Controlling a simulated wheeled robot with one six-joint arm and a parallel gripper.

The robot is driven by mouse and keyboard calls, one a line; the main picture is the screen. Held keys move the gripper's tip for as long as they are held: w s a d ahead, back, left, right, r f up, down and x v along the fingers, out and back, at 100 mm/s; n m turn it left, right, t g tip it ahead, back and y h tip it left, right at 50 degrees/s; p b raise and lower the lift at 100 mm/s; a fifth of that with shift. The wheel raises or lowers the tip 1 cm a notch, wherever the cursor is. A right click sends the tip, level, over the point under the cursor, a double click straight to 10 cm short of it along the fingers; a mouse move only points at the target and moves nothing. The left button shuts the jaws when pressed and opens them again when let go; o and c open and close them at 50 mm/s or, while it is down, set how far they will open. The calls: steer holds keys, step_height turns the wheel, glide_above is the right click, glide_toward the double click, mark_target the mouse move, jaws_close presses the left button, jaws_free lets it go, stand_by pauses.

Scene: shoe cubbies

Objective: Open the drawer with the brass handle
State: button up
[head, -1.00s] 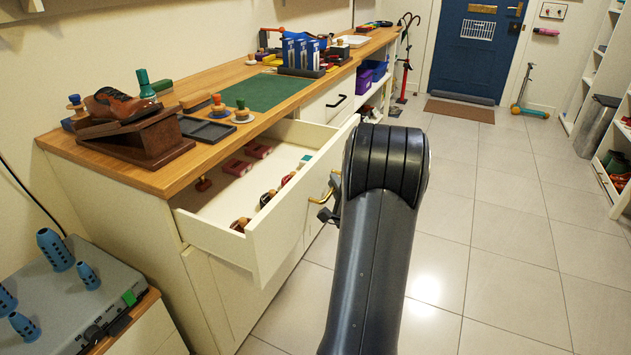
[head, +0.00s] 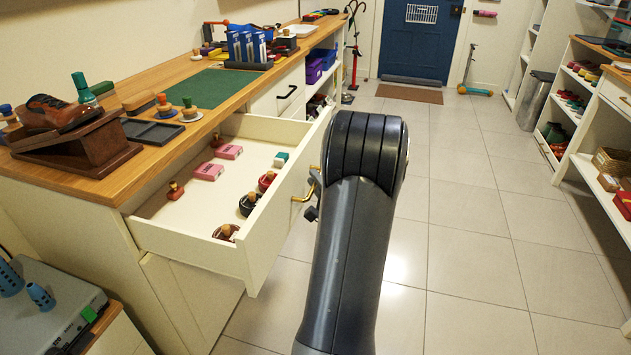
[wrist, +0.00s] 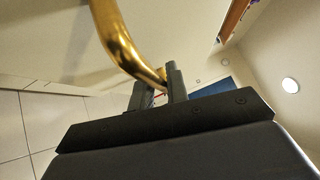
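The cream drawer (head: 262,235) stands well open under the wooden counter, its inside in plain view. Its brass handle (head: 305,188) is on the front panel, partly hidden by my arm. In the wrist view the curved brass bar (wrist: 122,42) runs down from the top and its lower end passes between my two dark fingers. My gripper (wrist: 159,90) is close around the bar, with the fingers near each other. In the head view my gripper (head: 311,212) is a small dark shape at the handle, mostly hidden behind my arm.
The drawer holds pink boxes (head: 208,171) and several wooden-knobbed items (head: 226,232). A grey box (head: 45,310) sits on a low cabinet at the front left. Tiled floor (head: 475,230) is clear to the right, up to the white shelves (head: 600,175).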

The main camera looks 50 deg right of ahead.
steer(key=o, duration=0.3)
steer(key=shift+o, duration=0.2)
steer(key=p+v, duration=0.1)
steer(key=v, duration=0.9)
steer(key=shift+s+a, duration=0.15)
steer(key=shift+s, duration=0.2)
steer(key=shift+f, duration=0.1)
steer(key=b+x, duration=0.1)
steer(key=x, duration=1)
steer(key=shift+w+a, duration=0.1)
steer(key=shift+w, duration=0.05)
